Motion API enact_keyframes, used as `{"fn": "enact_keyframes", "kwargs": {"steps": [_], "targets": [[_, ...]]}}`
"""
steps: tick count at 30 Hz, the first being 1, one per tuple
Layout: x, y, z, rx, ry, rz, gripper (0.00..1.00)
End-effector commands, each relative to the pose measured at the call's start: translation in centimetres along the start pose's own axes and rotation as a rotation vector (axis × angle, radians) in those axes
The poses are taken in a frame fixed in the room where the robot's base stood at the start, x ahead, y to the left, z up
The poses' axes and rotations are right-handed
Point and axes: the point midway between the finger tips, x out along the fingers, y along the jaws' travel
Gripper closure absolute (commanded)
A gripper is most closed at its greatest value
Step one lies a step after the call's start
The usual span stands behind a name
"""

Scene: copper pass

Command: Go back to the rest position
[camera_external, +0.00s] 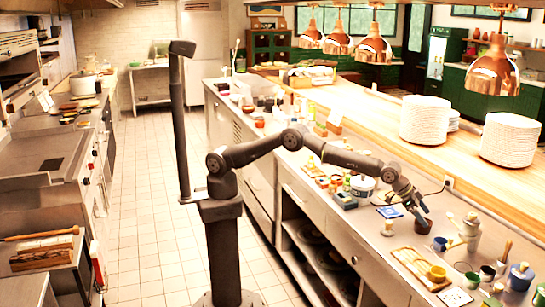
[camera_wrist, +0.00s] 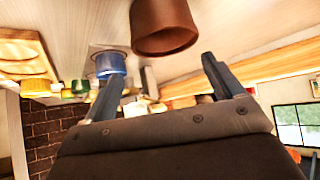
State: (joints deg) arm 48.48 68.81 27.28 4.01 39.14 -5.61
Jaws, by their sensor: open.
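My gripper (camera_external: 421,212) hangs over the steel counter at the right in the external view, at the end of my outstretched arm. In the wrist view its two fingers (camera_wrist: 162,75) are apart with nothing between them. A brown cup (camera_wrist: 164,26) shows just beyond the fingertips there. In the external view a small dark reddish-brown cup (camera_external: 423,226) stands on the counter right below my gripper. I cannot tell from these views whether the fingers touch it.
A wooden tray (camera_external: 405,257) with a yellow cup (camera_external: 437,273) lies near the counter's front. A metal shaker (camera_external: 471,231), several coloured cups and a blue container (camera_external: 521,276) stand at the right. Plate stacks (camera_external: 425,120) sit on the wooden shelf. The aisle floor (camera_external: 140,215) is clear.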

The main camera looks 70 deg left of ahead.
Motion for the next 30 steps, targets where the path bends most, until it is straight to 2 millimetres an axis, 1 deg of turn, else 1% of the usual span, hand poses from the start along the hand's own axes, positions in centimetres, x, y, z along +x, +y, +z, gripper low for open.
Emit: {"fn": "enact_keyframes", "kwargs": {"steps": [1, 15, 18, 19, 21, 30], "targets": [[-0.9, 0.9, -0.2, 0.003, 0.002, 0.002, 0.14], [-7.3, 7.7, -0.5, 0.002, 0.003, 0.003, 0.14], [-8.5, 8.7, -0.5, 0.001, 0.002, 0.001, 0.14], [-8.4, 7.4, -0.4, -0.002, 0.000, -0.002, 0.14], [-8.5, 6.0, -0.3, -0.001, 0.000, 0.000, 0.14], [-9.1, 0.0, 0.6, 0.002, -0.002, 0.003, 0.14]]}}
